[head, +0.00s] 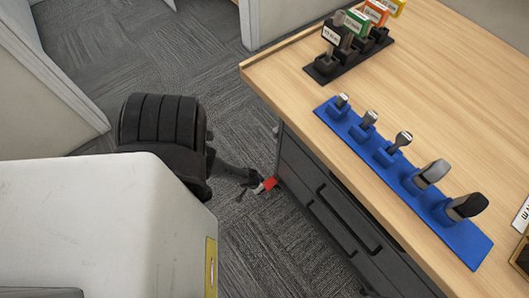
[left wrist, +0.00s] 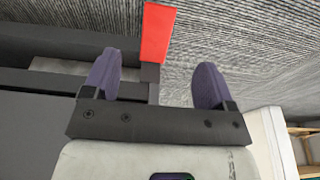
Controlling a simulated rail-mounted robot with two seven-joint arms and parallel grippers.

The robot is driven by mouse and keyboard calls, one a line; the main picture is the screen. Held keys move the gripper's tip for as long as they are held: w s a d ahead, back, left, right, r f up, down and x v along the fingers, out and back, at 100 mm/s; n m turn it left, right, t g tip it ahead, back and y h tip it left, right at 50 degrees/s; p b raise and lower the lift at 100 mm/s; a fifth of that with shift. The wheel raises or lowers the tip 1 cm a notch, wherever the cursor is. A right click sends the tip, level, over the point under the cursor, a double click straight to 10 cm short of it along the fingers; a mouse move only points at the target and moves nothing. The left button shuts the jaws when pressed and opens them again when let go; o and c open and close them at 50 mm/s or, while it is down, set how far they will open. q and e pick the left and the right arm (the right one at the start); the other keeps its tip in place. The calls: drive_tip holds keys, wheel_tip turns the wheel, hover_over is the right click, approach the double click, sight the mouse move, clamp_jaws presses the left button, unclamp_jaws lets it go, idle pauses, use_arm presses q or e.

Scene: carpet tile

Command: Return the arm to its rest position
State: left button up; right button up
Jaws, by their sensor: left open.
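My left gripper (left wrist: 155,85) shows in the left wrist view. Its two purple fingers are wide apart. A red block on a dark stem (left wrist: 157,35) shows beyond the fingers, in line with the gap between them. I cannot tell how far away it is, and no contact shows. I cannot make out my left gripper in the head view. My right gripper is in neither view.
A wooden desk (head: 290,75) with dark drawers fills the right. On it are a blue strip (head: 460,240) of upright key-like pieces and a black strip (head: 318,77) of tagged pieces. A black chair (head: 160,120) and small red piece (head: 269,184) stand left of the drawers.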

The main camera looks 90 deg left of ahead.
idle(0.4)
use_arm(q)
drive_tip(key=w+d+r+m+h+p, duration=0.1)
drive_tip(key=w+d+r+m+p, duration=0.3)
drive_tip(key=d+r, duration=0.6)
drive_tip(key=w+d+r+m+h+p, duration=0.1)
drive_tip(key=w+d+r+p, duration=0.45)
drive_tip(key=r, duration=0.85)
drive_tip(key=s+d+r+m+p, duration=0.1)
drive_tip(key=d+r+p, duration=0.1)
drive_tip(key=r+p, duration=2)
drive_tip(key=s+d+r+m+t+p, duration=0.1)
drive_tip(key=r+p, duration=2.1)
drive_tip(key=r, duration=2.5)
drive_tip(key=shift+s+d+m, duration=0.15)
drive_tip(key=shift+d+m, duration=0.6)
drive_tip(key=shift+m, duration=0.05)
drive_tip(key=shift+c, duration=0.4)
